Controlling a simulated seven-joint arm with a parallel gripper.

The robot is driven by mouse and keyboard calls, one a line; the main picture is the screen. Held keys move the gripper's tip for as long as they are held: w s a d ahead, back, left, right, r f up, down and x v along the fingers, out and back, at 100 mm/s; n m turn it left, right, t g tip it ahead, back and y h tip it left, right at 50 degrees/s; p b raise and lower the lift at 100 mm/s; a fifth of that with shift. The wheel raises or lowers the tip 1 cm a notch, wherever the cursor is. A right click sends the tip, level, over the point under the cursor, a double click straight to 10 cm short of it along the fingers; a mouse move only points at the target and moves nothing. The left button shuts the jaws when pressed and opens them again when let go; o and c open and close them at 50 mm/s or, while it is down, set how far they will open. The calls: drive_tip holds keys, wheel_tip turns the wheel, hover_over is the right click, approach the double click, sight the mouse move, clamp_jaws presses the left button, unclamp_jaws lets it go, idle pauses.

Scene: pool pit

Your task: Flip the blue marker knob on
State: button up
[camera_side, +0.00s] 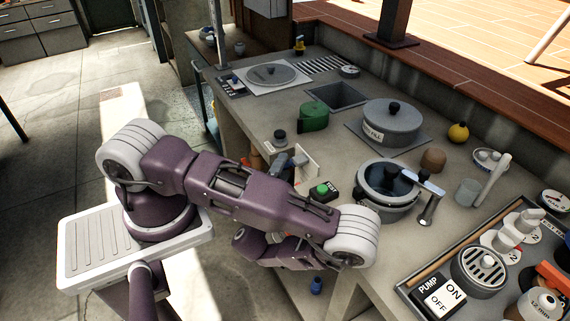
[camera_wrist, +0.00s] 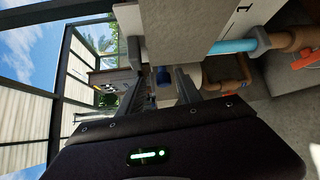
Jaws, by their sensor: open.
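My gripper (camera_wrist: 158,76) is open in the wrist view, its two grey fingers apart. A small dark blue thing (camera_wrist: 163,77) shows in the gap between the fingers, beyond them; I cannot tell whether it is the blue marker knob or whether it is touched. A light blue cylinder (camera_wrist: 232,46) with a brown end lies to the right of the fingers, beside a pale panel (camera_wrist: 185,28). In the side view, my arm hides most of the gripper near the front edge of the counter. A small blue object (camera_side: 316,285) stands low, below the counter; its kind is unclear.
A green-button box (camera_side: 322,190), a grey pot (camera_side: 388,190) and a lidded pot (camera_side: 392,120) stand on the counter. A control tray with a PUMP switch (camera_side: 438,297) is at lower right.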

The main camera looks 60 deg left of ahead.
drive_tip(key=v, duration=0.4)
drive_tip(key=shift+s+d, duration=0.2)
drive_tip(key=s+r+n+g+h, duration=0.1)
drive_tip(key=s+r+n+g, duration=0.55)
drive_tip(key=n, duration=0.75)
drive_tip(key=s+r+n+g, duration=0.3)
drive_tip(key=r+n+g, duration=0.6)
drive_tip(key=n, duration=0.4)
drive_tip(key=s+d+r+n+t+h, duration=0.2)
drive_tip(key=d+r+n+t+h, duration=0.7)
drive_tip(key=n, duration=0.7)
wheel_tip(320, 180, up, 4)
drive_tip(key=shift+s+d+f+h, duration=0.1)
drive_tip(key=shift+s+d+h, duration=0.1)
drive_tip(key=shift+d+h, duration=0.85)
